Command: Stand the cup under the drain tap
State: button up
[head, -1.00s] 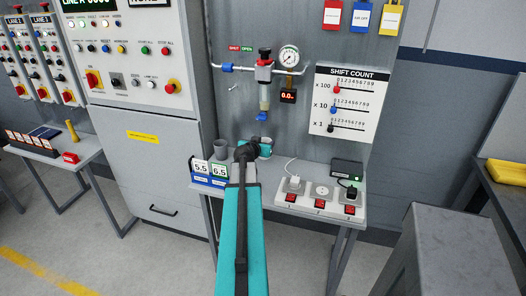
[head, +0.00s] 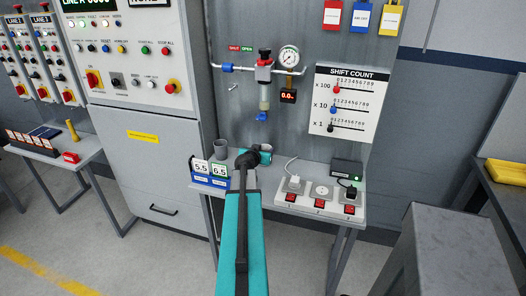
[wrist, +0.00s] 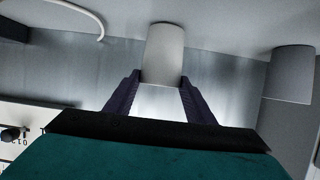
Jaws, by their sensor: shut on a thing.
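A grey cup (wrist: 163,52) is between the two dark fingers of my gripper (wrist: 160,98) in the wrist view, which looks upside down. My gripper is shut on it. In the head view the teal gripper body (head: 266,153) is low over the bench, mostly behind my arm, and the held cup cannot be made out there. The drain tap (head: 262,116) is blue and hangs under the clear bowl (head: 264,99) of the wall unit, above my gripper. I cannot tell whether the cup touches the bench.
A second grey cup (head: 221,150) stands left of my gripper; it also shows in the wrist view (wrist: 290,76). Number cards (head: 210,172) stand in front of it. A socket strip (head: 320,196) and black box (head: 346,168) occupy the bench's right side.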

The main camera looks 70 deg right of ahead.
jog(key=shift+f, duration=0.15)
jog(key=o, duration=1.3)
jog(key=shift+r, duration=0.25)
jog(key=shift+a+r, duration=0.15)
jog(key=shift+a, duration=0.55)
jog(key=v, duration=0.8)
jog(key=shift+r, duration=0.2)
jog(key=p, duration=0.1)
jog(key=a+p, duration=0.1)
jog(key=p, duration=0.1)
jog(key=shift+s+r, duration=0.1)
jog(key=shift+r, duration=0.15)
